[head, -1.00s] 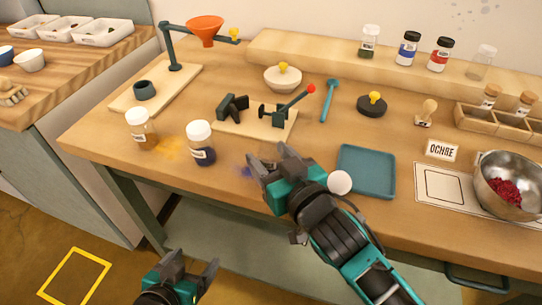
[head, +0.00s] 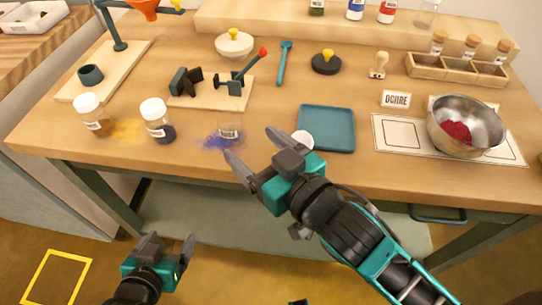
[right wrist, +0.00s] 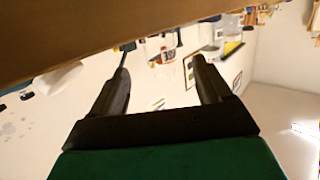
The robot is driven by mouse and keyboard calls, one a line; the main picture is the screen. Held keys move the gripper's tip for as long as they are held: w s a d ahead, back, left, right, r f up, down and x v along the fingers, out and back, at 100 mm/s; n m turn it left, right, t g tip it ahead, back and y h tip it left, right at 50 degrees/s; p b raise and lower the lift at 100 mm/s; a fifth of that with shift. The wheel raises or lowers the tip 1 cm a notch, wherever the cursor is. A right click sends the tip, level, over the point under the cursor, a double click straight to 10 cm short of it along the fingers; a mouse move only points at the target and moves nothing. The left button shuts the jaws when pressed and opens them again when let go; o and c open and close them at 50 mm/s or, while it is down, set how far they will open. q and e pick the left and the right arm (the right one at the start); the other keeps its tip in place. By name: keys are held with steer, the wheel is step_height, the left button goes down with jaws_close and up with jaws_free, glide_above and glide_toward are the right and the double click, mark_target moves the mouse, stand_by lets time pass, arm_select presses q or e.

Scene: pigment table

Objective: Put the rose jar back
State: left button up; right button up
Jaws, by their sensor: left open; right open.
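No jar in view can be told as the rose jar for sure. A small clear open glass (head: 229,128) stands near the table's front edge, on spilled blue-violet powder (head: 212,142). My right gripper (head: 251,145) is open and empty, just in front of this glass. A white round lid (head: 303,141) shows at the tray's left edge, partly behind my right gripper. My left gripper (head: 173,241) is open and empty, low in front of the table.
An ochre jar (head: 92,115) and a dark blue jar (head: 157,120) stand at the front left. A blue tray (head: 335,115), a steel bowl (head: 464,118) of crimson powder, and a wooden rack (head: 425,68) with corked vials are to the right.

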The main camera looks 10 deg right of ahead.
steer(key=v, duration=0.4)
steer(key=shift+w, duration=0.1)
stand_by(0.5)
